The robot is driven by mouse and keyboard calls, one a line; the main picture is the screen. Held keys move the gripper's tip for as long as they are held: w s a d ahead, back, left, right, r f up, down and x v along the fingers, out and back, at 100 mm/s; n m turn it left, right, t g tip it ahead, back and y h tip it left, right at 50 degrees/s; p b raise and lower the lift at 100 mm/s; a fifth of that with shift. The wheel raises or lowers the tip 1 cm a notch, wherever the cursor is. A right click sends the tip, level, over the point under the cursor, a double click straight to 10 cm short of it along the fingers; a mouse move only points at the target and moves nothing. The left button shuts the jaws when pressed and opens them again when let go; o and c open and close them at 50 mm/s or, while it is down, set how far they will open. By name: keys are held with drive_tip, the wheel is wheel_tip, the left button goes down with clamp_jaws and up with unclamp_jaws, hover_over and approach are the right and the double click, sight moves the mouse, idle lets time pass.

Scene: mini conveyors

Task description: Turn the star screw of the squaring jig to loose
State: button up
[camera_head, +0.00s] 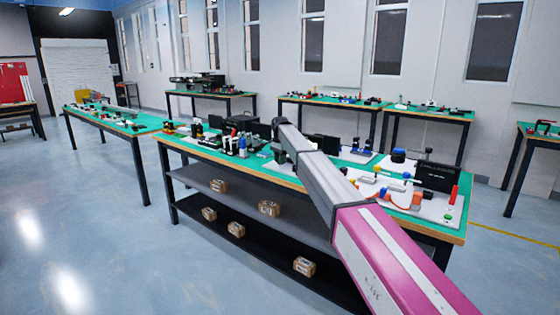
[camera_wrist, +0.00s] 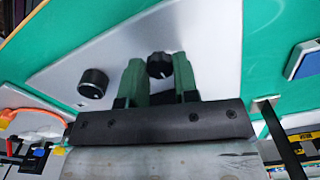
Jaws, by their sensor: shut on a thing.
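In the wrist view a black round knob with a pale mark (camera_wrist: 159,64), which I take to be the star screw, sits on a light grey plate (camera_wrist: 205,45), which looks like the squaring jig. My gripper (camera_wrist: 158,75) has its two green fingers on either side of this knob and is shut on it. The knob's lower part and the finger contact are partly hidden.
The green-topped workbench (camera_head: 210,147) carries many small fixtures close around my arm. A black panel (camera_head: 438,177) stands at its right end. In the wrist view a blue block (camera_wrist: 303,62) lies right of the plate, and an orange cable (camera_wrist: 35,112) lies at left.

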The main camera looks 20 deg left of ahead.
drive_tip(key=shift+n, duration=0.3)
drive_tip(key=n, duration=0.4)
drive_tip(key=shift+n, duration=0.3)
drive_tip(key=n, duration=1)
drive_tip(key=shift+n, duration=3)
drive_tip(key=o, duration=0.9)
